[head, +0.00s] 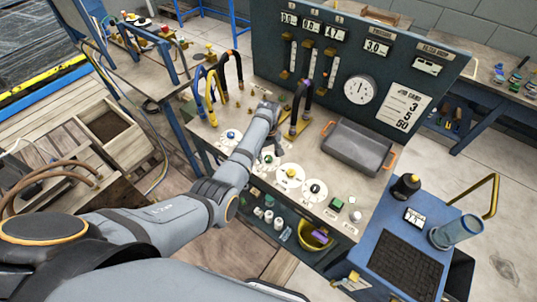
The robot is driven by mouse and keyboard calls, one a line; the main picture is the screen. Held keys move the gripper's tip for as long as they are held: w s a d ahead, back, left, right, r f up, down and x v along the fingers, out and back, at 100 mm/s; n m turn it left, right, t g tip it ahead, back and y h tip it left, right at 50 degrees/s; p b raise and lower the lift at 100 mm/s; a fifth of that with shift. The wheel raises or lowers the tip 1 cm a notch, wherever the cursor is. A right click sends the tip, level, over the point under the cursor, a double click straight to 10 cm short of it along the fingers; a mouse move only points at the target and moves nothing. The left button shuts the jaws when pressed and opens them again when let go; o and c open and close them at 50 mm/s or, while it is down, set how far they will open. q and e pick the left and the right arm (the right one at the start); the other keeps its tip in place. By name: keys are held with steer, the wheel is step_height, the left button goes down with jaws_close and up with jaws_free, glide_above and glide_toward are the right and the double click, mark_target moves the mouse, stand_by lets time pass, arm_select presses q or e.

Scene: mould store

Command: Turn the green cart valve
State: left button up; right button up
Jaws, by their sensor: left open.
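A row of round valves on white discs runs along the near part of the grey console top. The valve under my left gripper (269,157) looks green, but it is small and partly hidden by the gripper. My left arm reaches in from the left, and its gripper points down with open fingers over this valve. I cannot tell whether the fingers touch it. Beside it to the right are a yellow-knobbed valve (290,174) and a dark-knobbed valve (315,188). A blue-knobbed valve (230,136) sits to the left. My right gripper does not show.
A grey tray (345,150) with orange handles lies on the console at right. A gauge panel (330,40) rises at the back.

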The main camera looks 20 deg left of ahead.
arm_select(q)
steer(key=shift+f, duration=0.35)
jaws_close()
steer(key=shift+r+m+p, duration=0.2)
steer(key=shift+m+p, duration=0.1)
steer(key=shift+p, duration=0.2)
steer(key=shift+f+m, duration=0.1)
steer(key=shift+m, duration=0.2)
steer(key=shift+f, duration=0.1)
jaws_free()
